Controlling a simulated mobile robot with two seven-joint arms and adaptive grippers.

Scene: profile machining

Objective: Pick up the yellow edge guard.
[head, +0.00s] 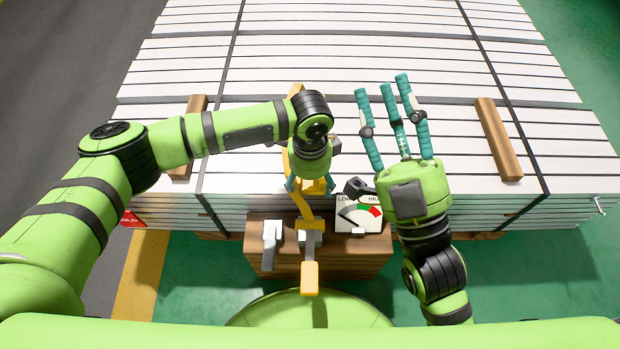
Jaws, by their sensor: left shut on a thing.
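The yellow edge guard (315,187) is at the near edge of the stacked white profiles, directly below my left wrist. My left gripper (311,186) points down with its teal fingers shut on the guard, one finger showing on each side. My wrist hides much of the guard, and I cannot tell whether it still touches the stack. My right gripper (387,92) is open and empty, with its teal fingers spread above the stack to the right.
A grey tool (271,240) and a gauge marked low and high (346,222) are nearby. Wooden battens (497,140) lie on the stack (350,60).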

